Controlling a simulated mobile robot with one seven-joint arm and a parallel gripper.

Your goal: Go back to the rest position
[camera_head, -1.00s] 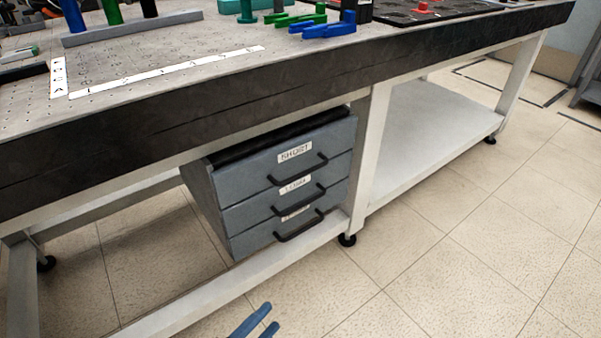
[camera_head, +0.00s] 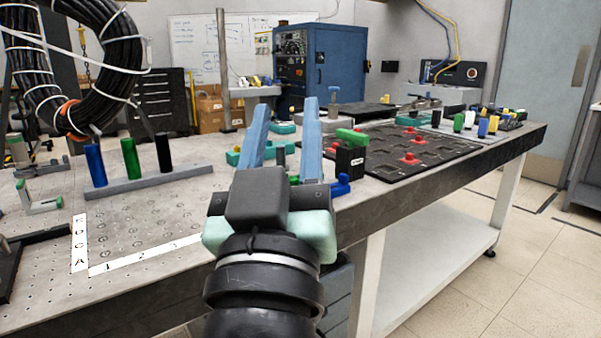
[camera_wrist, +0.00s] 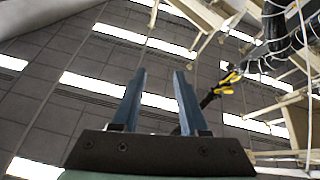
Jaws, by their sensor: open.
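My gripper (camera_head: 283,115) is raised in front of the workbench in the head view, its two blue fingers pointing up and apart with nothing between them. In the wrist view, my gripper (camera_wrist: 159,80) is open and empty against the ceiling. My dark wrist and arm hide part of the bench's front edge and most of the drawer unit below.
The bench (camera_head: 150,215) bears a grey bar with blue, green and black cylinders (camera_head: 130,158), and a black tray (camera_head: 420,150) with red pieces. A black cable coil (camera_head: 110,75) hangs at upper left. Open floor (camera_head: 480,270) lies at lower right.

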